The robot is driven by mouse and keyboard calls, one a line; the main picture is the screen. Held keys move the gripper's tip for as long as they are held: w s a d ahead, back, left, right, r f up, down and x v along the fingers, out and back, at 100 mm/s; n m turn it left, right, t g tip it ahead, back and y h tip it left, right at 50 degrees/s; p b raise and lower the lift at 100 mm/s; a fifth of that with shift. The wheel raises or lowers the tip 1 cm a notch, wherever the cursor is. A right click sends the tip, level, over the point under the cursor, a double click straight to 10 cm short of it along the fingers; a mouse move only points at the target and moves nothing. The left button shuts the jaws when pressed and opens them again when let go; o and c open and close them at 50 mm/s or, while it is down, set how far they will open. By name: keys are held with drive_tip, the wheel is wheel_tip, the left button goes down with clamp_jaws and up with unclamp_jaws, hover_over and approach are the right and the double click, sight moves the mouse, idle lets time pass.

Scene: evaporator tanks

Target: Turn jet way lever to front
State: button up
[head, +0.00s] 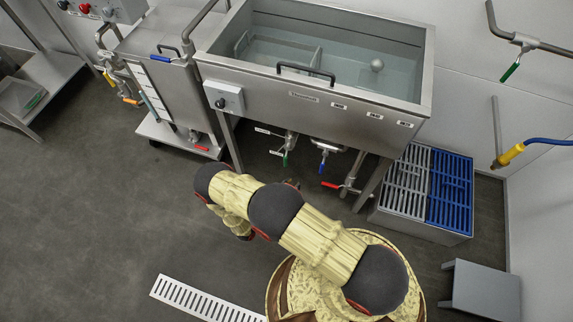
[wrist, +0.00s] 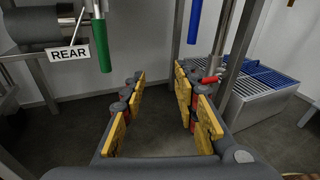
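A green lever (head: 286,158) hangs under the steel tank, near small white labels (head: 277,153). In the wrist view the green lever (wrist: 101,43) points down at upper left, beside a label (wrist: 69,54) reading REAR. I cannot read any FRONT label. My gripper (wrist: 160,78) is open and empty, its yellow-padded fingers apart. The green lever is above and left of the fingertips, not between them. In the head view my gripper is mostly hidden behind my arm.
A blue lever (wrist: 195,20) hangs to the right of the green one, also below the tank (head: 300,85). A red-handled valve (head: 331,185) and tank legs stand close to the right. A crate with grey and blue grates (head: 449,190) is farther right.

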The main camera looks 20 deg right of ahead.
sight(285, 163)
drive_tip(key=w+a+r+n+t+y, duration=0.1)
drive_tip(key=w+a+r+t, duration=0.15)
drive_tip(key=w+a, duration=0.3)
drive_tip(key=shift+t, duration=0.35)
drive_tip(key=b+x, duration=0.2)
drive_tip(key=x, duration=0.6)
drive_tip(key=shift+w+d+r, duration=0.1)
drive_tip(key=shift+d, duration=0.25)
drive_tip(key=shift+c, duration=1.4)
clamp_jaws()
